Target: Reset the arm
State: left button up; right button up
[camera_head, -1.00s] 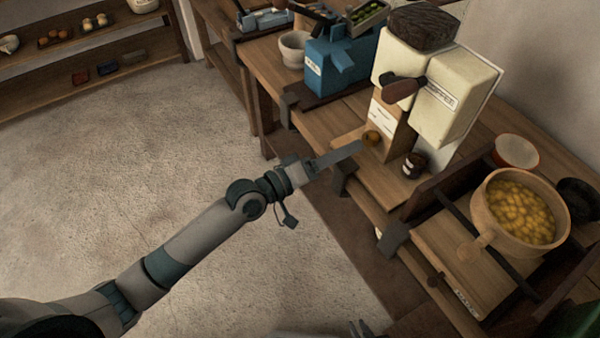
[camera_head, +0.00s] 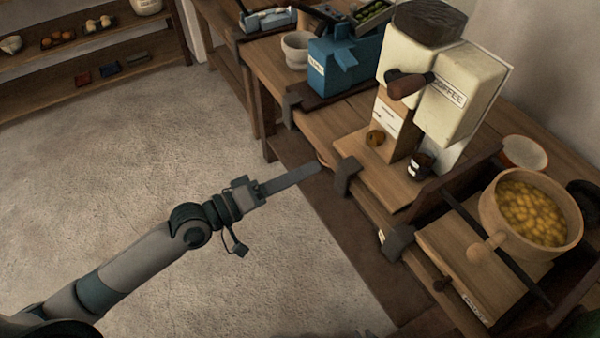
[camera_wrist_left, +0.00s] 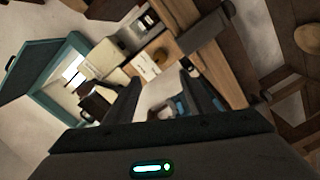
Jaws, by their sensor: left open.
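My left arm (camera_head: 130,262) reaches in from the lower left of the head view over the bare floor. Its left gripper (camera_head: 312,169) is beside the front edge of the wooden counter, with no object seen in it. In the left wrist view the two fingers of this gripper (camera_wrist_left: 166,92) stand apart with nothing held between them. Only a small dark tip of what may be my right gripper (camera_head: 365,333) shows at the bottom edge of the head view; its jaws cannot be made out.
A cream coffee machine (camera_head: 446,98) stands on the counter, with a small dark jar (camera_head: 420,165) by it. A pot of yellow pieces (camera_head: 490,212) is at the right. A blue box (camera_head: 335,72) and a pale bowl (camera_head: 297,48) stand behind. The floor (camera_head: 120,170) is clear.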

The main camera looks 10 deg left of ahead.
dwell(0.3)
pick_arm(q)
jog(key=w+a+f+y, duration=0.1)
jog(key=a+f+y, duration=0.2)
jog(key=f, duration=0.6)
jog(key=w+a+f+t+y, duration=0.1)
jog(key=a+f+y, duration=0.15)
jog(key=f, duration=0.75)
jog(key=w+a+f+y, duration=0.1)
jog(key=a+f+y, duration=0.2)
jog(key=f, duration=0.6)
jog(key=s+a+f+m+g+y, duration=0.1)
jog(key=s+a+f+g+y, duration=0.1)
jog(key=s+f, duration=1)
jog(key=s+a+f+m+g+y, duration=0.2)
jog(key=s+a+f+g, duration=0.1)
jog(key=s+f, duration=0.9)
notch_tip(320, 180, down, 4)
jog(key=shift+r+m, duration=0.2)
jog(key=shift+m, duration=0.1)
jog(key=shift+y, duration=0.25)
